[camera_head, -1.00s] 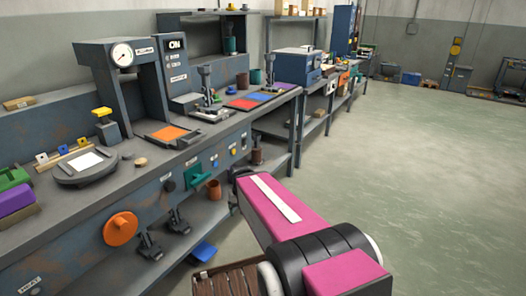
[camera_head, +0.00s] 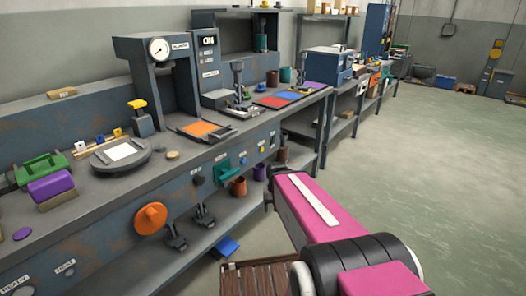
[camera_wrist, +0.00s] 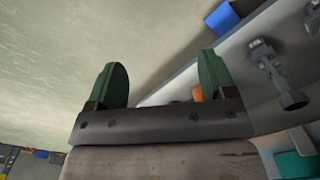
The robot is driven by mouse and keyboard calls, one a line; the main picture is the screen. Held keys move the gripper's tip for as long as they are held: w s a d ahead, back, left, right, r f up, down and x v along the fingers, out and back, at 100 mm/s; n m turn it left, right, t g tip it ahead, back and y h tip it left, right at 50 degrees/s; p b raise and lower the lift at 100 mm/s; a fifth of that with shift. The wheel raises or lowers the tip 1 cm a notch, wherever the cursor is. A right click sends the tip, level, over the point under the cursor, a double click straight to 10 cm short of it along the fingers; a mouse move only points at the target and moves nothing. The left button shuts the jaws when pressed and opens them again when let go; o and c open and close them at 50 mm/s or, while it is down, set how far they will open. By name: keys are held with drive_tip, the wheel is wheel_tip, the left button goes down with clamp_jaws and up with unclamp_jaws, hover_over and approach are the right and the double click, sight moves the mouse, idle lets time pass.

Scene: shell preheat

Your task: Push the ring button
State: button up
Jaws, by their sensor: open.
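My gripper shows in the wrist view (camera_wrist: 163,85) with its two green fingers wide apart and nothing between them. In the head view my pink arm reaches toward the bench front, and the fingers cannot be made out. The bench front panel (camera_head: 110,228) carries a black knob (camera_head: 198,178), a green handle (camera_head: 222,172), a small blue button (camera_head: 243,158), a small yellow button (camera_head: 262,149) and a large orange wheel (camera_head: 151,218). Their small labels are too blurred to read, so I cannot tell which is the ring button. My gripper touches none of them.
The bench top carries a gauge press (camera_head: 159,48), a round plate (camera_head: 108,163) and coloured mats (camera_head: 200,129). A brown slatted crate (camera_head: 262,280) stands below. The floor at right is clear.

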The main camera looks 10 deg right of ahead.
clamp_jaws()
idle(1.5)
